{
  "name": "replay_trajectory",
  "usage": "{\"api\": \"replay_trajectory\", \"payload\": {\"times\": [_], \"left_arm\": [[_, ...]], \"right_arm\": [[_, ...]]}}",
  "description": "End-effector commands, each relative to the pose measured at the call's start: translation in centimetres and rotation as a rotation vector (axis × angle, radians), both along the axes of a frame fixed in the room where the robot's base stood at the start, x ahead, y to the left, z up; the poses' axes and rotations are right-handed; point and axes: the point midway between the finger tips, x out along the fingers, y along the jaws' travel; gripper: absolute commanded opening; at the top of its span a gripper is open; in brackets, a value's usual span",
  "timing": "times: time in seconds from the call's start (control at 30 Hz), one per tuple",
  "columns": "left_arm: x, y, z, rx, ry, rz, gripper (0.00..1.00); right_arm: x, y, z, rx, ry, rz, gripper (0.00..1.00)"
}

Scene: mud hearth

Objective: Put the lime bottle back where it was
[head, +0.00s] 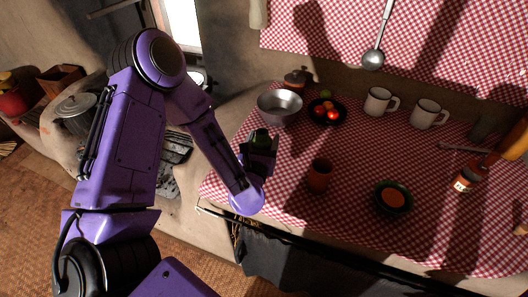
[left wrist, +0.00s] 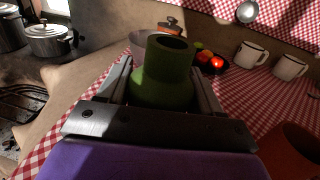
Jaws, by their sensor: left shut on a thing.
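The lime bottle (left wrist: 165,75) is green with a round shoulder and an open, dark mouth, and stands roughly upright between the fingers of my left gripper (left wrist: 168,95). In the head view the bottle (head: 262,135) looks dark green in shade. My left gripper (head: 259,150) is shut on it over the left part of the checked cloth. The bottle's lower part is hidden by the gripper, so I cannot tell whether it touches the cloth. My right gripper is not in view.
A metal bowl (head: 279,107) and a dark plate of fruit (head: 314,112) stand behind the gripper. A terracotta cup (head: 319,176) is to its right, with a dark bowl (head: 379,204) farther right. Two white mugs (head: 378,102) stand at the back. Cloth between cup and mugs is clear.

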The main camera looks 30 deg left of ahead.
Motion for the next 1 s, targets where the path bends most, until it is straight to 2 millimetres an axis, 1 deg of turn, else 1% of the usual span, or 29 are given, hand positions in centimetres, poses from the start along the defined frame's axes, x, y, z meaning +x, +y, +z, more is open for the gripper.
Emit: {"api": "replay_trajectory", "payload": {"times": [0.03,0.17,0.23,0.3,0.4,0.63,0.77,0.8,0.83,0.87,1.0], "left_arm": [[0.5,0.3,-0.7,0.002,0.002,0.0,0.31],[1.5,0.7,-1.9,0.002,0.001,-0.001,0.31],[2.0,1.1,-2.9,0.001,0.002,0.0,0.31],[1.9,1.0,-4.5,0.003,0.005,-0.002,0.31],[1.9,1.0,-5.6,0.001,0.002,-0.002,0.31],[1.9,1.0,-5.7,0.0,-0.001,-0.001,0.31],[1.9,1.0,-6.1,-0.001,-0.001,-0.001,0.31],[1.9,1.0,-5.9,-0.001,-0.001,-0.001,0.78],[1.9,1.0,-5.9,0.0,-0.001,-0.001,0.88],[1.9,1.0,-5.9,0.0,-0.001,-0.001,0.91],[1.9,1.0,-5.9,0.0,-0.001,-0.001,0.91]], "right_arm": [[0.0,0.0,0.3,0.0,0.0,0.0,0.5],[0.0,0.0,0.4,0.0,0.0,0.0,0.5],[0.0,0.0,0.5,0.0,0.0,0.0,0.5],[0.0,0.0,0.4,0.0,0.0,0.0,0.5],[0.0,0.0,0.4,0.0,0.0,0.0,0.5],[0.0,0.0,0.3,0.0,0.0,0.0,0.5],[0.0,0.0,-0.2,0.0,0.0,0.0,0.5],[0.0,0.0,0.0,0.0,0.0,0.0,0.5],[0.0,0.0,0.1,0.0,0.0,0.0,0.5],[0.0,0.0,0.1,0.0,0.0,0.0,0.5],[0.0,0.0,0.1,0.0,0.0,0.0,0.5]]}}
